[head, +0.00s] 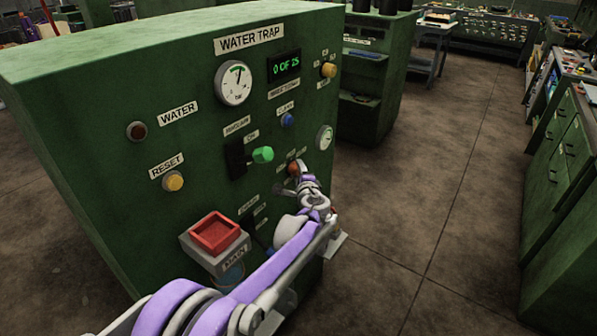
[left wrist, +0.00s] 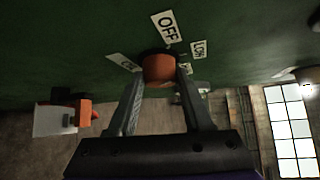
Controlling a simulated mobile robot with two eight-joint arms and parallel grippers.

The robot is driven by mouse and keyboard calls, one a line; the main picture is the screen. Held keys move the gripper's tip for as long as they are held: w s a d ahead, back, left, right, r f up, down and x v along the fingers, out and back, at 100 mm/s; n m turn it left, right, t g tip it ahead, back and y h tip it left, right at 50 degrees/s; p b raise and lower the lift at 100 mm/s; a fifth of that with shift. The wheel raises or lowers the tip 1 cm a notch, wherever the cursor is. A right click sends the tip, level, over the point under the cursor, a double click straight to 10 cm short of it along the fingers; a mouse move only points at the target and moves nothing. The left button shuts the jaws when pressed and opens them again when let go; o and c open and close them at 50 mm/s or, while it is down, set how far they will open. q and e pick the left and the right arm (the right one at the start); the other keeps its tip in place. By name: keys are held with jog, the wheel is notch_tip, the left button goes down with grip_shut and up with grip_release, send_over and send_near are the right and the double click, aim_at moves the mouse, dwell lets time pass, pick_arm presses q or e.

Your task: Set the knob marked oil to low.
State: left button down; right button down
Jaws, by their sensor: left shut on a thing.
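An orange-red knob (head: 293,168) sits low on the right part of the green panel front, with small labels around it. My left gripper (head: 299,174) reaches it from the front and covers part of it. In the left wrist view the knob (left wrist: 159,68) is between the two fingers of my left gripper (left wrist: 160,78), which is shut on it. An OFF label (left wrist: 167,27) and a LOW label (left wrist: 199,49) are beside the knob there. Another label (left wrist: 124,62) is slanted and hard to read. The knob's pointer is not visible. My right gripper is not in view.
The green cabinet (head: 70,130) also bears a green knob (head: 263,155), a blue knob (head: 288,119), a yellow knob (head: 328,70), gauges and buttons. The floor (head: 400,190) to the right is clear.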

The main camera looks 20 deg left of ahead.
pick_arm(q)
jog(key=shift+w+d+r+m+g+p, duration=0.15)
jog(key=shift+m+g+p, duration=0.6)
jog(key=shift+g, duration=0.5)
jog(key=shift+a+r+m+g+p, duration=0.15)
jog(key=shift+m+g+p, duration=0.35)
jog(key=shift+m+g, duration=0.6)
jog(key=shift+d, duration=0.1)
jog(key=shift+c, duration=1.6)
grip_release()
jog(key=v, duration=1)
jog(key=shift+d+r, duration=0.2)
jog(key=shift+r, duration=0.15)
